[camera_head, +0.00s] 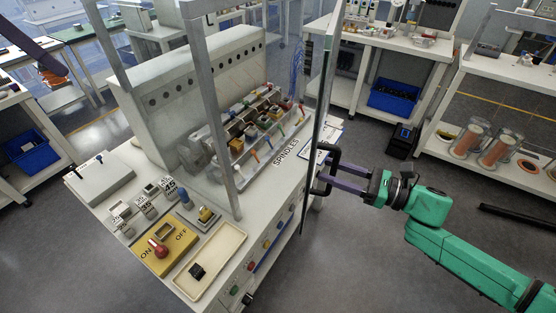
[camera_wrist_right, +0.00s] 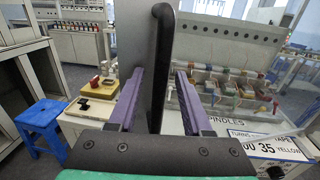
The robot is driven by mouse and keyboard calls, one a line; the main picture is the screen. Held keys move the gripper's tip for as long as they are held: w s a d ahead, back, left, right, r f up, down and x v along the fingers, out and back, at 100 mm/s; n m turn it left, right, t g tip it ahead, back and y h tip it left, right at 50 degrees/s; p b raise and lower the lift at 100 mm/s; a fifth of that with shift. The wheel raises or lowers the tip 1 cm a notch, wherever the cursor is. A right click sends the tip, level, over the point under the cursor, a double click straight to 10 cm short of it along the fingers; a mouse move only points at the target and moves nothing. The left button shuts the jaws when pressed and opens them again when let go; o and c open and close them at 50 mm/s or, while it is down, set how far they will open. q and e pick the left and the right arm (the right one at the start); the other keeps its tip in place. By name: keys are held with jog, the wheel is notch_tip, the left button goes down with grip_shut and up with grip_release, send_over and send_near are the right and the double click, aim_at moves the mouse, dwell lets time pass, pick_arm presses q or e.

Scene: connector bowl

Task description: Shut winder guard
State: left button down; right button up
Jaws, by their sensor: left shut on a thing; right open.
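The winder guard (camera_head: 321,95) is a tall clear panel with a grey frame. It stands open at the right of the winder bench and shows nearly edge-on in the head view. Its black bar handle (camera_head: 333,154) faces right. My right gripper (camera_head: 337,178) has its purple fingers at the handle. In the right wrist view the handle (camera_wrist_right: 163,45) runs between the two fingers, with gaps on its sides, so the gripper is open around it. The guard's grey edge (camera_wrist_right: 131,35) is just left of the handle there.
The winder bench holds spindle bins (camera_head: 262,130), a yellow ON/OFF switch plate (camera_head: 178,238) and a cream tray (camera_head: 232,240). A grey frame post (camera_head: 213,110) stands at its front. A blue stool (camera_wrist_right: 42,122) shows at left.

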jog(key=shift+a, duration=0.15)
grip_shut()
dwell(1.4)
